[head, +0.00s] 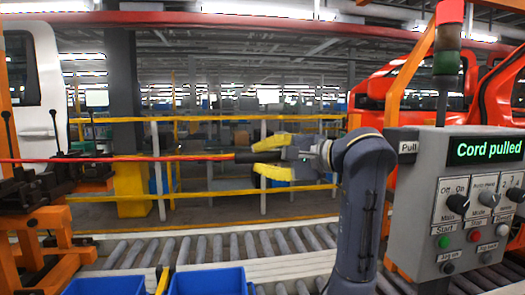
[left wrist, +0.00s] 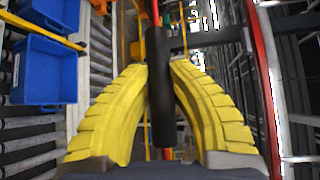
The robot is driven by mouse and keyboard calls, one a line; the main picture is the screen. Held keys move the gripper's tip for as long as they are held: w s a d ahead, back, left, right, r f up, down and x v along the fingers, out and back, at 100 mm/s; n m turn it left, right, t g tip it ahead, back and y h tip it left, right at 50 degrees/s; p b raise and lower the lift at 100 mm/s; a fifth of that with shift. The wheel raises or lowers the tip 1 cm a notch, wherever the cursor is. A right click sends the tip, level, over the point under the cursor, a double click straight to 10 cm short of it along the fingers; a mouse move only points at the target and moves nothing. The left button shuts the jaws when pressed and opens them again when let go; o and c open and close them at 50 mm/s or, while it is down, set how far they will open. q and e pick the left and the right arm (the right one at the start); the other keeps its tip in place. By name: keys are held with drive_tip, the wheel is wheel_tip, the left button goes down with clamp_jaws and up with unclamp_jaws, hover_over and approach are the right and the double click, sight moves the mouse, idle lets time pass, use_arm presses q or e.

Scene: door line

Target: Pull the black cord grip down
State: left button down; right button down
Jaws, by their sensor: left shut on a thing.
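The black cord grip (head: 244,157) hangs on the end of a red cord (head: 120,158) that runs taut to the left, almost level in the head view. My left gripper (head: 262,157) has its yellow fingers shut on the black cord grip. In the left wrist view the cord grip (left wrist: 161,110) lies between the two curved fingers (left wrist: 160,72), its end reaching toward the palm. The part between the fingers is partly hidden in the head view. My right gripper is not in view.
A grey control box (head: 430,195) at the right has knobs, buttons and a green display (head: 484,151) reading "Cord pulled". Blue bins (head: 208,281) stand at the front by a roller conveyor (head: 205,248). A yellow railing (head: 225,118) crosses behind. Orange fixtures (head: 45,220) stand left.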

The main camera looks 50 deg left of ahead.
use_arm(q)
wheel_tip(320, 180, down, 3)
drive_tip(key=shift+r, duration=0.1)
drive_tip(key=c, duration=1.1)
unclamp_jaws()
drive_tip(key=shift+a, duration=0.1)
drive_tip(key=shift+c, duration=0.2)
drive_tip(key=v, duration=1.2)
